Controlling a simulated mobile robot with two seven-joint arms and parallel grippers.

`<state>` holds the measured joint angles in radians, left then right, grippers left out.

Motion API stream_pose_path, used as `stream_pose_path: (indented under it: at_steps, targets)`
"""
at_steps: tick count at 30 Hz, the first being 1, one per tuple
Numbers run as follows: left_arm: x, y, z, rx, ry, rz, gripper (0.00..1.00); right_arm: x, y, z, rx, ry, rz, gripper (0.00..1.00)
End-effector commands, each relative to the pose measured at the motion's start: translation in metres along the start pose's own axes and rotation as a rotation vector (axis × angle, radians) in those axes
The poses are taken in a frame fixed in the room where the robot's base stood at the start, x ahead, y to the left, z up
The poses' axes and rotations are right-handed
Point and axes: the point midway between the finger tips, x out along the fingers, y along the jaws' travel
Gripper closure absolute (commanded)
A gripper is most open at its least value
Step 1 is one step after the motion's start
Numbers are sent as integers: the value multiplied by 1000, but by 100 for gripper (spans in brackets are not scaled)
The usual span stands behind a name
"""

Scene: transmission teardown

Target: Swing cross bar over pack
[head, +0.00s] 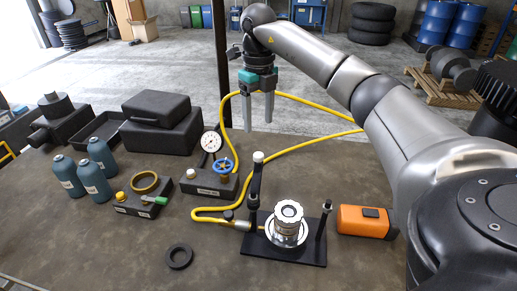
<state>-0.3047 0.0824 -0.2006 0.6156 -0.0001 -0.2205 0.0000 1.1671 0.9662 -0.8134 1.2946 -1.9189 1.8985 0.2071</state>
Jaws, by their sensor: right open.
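The pack (289,222), a silver stack of round parts, stands on a black base plate (262,245) on the table. A dark bar with a pale knob, which looks like the cross bar (257,178), points up at the left post of the plate, beside the pack and not over it. A shorter post (322,222) stands at the plate's right end. My right gripper (259,118) is open and empty, fingers pointing down, above and behind the bar and apart from it. My left gripper is not in view.
A yellow hose (205,211) loops behind and left of the plate. A gauge block (208,184) with a blue valve stands behind left. An orange box (364,222) lies right of the plate. A black ring (179,257) lies front left, with bare table around it.

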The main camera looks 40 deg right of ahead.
Motion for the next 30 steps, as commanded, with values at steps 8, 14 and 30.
stream_pose_path:
  at_steps: [8, 14, 30]
  targets:
    - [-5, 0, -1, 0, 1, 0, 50, 60, 0, -1, 1, 5, 0, 33]
    - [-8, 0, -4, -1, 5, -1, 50, 91, 0, 0, 1, 2, 1, 33]
    - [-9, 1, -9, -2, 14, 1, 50, 105, 0, 0, 0, -1, 0, 40]
